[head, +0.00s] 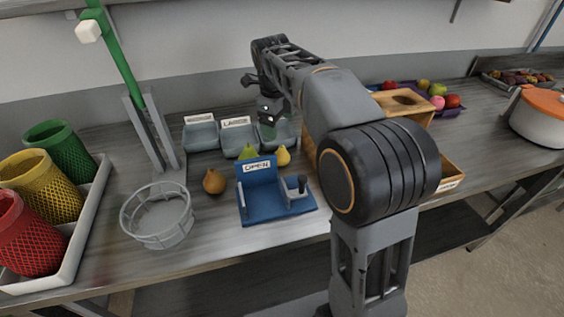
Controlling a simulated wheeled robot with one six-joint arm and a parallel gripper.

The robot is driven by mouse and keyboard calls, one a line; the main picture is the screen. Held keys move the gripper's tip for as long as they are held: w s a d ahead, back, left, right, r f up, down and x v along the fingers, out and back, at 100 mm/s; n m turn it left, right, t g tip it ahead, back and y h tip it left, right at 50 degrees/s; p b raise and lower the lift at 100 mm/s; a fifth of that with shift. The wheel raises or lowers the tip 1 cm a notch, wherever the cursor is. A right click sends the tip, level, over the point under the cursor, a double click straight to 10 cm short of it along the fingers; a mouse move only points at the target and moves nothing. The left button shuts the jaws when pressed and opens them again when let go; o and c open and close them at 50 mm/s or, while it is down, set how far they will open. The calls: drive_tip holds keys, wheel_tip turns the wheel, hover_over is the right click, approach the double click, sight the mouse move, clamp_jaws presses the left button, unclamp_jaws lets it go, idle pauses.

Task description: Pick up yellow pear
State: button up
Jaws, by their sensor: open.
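The yellow pear (283,156) stands on the table behind the right side of the blue fixture (257,206), which carries an "OPEN" label. A yellow-green pear (247,152) is just left of it, its lower part hidden by the fixture. A brown pear (214,181) stands left of the fixture. My gripper (260,95) is open and raised, and appears above and slightly left of the yellow pear in the head view. Nothing shows between its fingers.
Grey labelled bins (238,142) stand behind the pears. A wire basket (157,216) is at left, near a green post (118,50) and coloured mesh bins (48,190). A wooden box (403,101), fruit tray (448,110) and orange-lidded pot (540,122) are right.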

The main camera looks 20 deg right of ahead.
sight(282, 155)
drive_tip(key=shift+m, duration=0.7)
drive_tip(key=f, duration=0.2)
drive_tip(key=w+f, duration=0.1)
drive_tip(key=f, duration=0.2)
drive_tip(key=f+b, duration=0.1)
drive_tip(key=f, duration=0.2)
drive_tip(key=shift+w+d, duration=0.25)
drive_tip(key=shift+d, duration=0.15)
drive_tip(key=shift+w+d+f, duration=0.15)
drive_tip(key=shift+f, duration=1.4)
drive_tip(key=shift+w+d+f, duration=0.1)
drive_tip(key=shift+d+f, duration=0.05)
drive_tip(key=shift+f, duration=1.35)
drive_tip(key=c, duration=1)
